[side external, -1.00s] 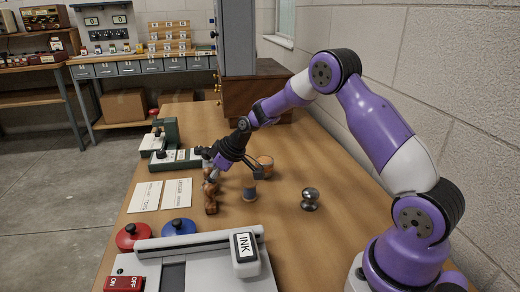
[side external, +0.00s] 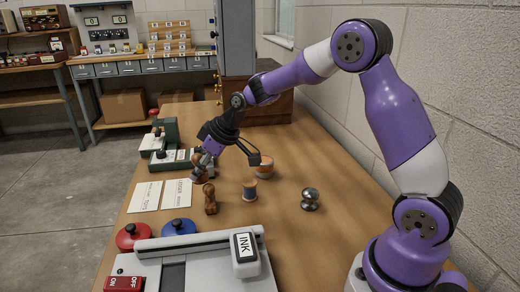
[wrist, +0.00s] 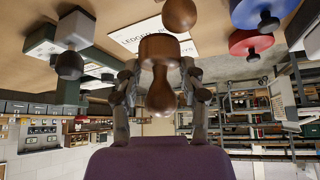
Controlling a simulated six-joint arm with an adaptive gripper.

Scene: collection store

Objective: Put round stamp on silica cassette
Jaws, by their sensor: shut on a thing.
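A brown wooden stamp with a round knob handle (wrist: 160,75) is between the fingers of my gripper (wrist: 160,95) in the wrist view. In the side view my gripper (side external: 203,163) is shut on this stamp (side external: 199,174), which appears raised off the table and is partly hidden by the fingers. A second wooden stamp (side external: 210,200) stands upright on the table just in front; its rounded top (wrist: 180,14) shows in the wrist view. I cannot tell for sure which thing is the silica cassette.
Green devices with black knobs (side external: 163,154) stand beyond my gripper. Ledger cards (side external: 177,193), a spool (side external: 250,190), an orange-banded round pot (side external: 265,168) and a metal knob (side external: 310,198) are around it. Red (side external: 130,235) and blue (side external: 179,227) pads and a grey machine (side external: 205,262) fill the front.

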